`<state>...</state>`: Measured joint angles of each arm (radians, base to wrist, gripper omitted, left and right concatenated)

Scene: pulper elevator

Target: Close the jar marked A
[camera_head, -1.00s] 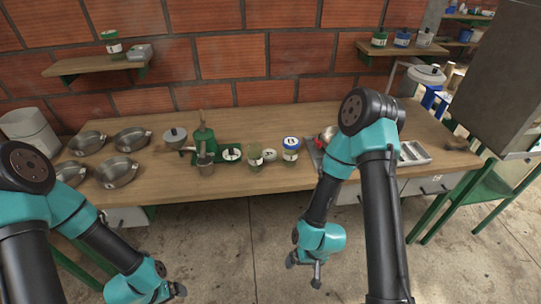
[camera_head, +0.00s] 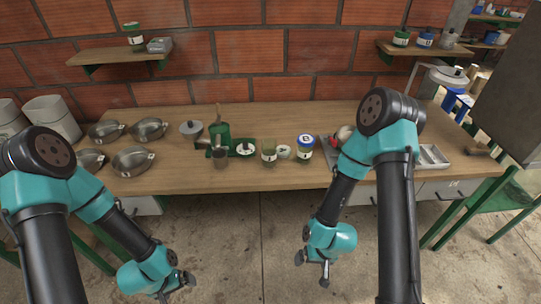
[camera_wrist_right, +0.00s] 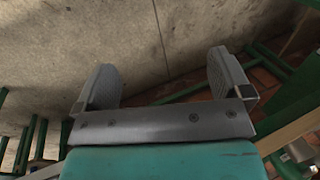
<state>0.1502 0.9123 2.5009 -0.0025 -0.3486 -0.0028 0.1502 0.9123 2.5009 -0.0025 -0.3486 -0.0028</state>
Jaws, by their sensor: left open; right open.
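A lidless jar (camera_head: 269,151) with a white label stands upright on the wooden table, near its front edge; the letter on it is too small to read. A pale round lid (camera_head: 284,152) with a dark mark lies on the table just right of it. A jar with a blue lid marked B (camera_head: 305,147) stands further right. My left gripper (camera_head: 184,283) hangs open and empty in front of the table, below its top.
A green tray (camera_head: 228,154) holding a white-topped disc (camera_head: 245,148) is left of the jars. Metal bowls (camera_head: 134,160) fill the table's left. A metal tray (camera_head: 433,156) lies at the right. Wall shelves (camera_head: 118,58) hold more jars.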

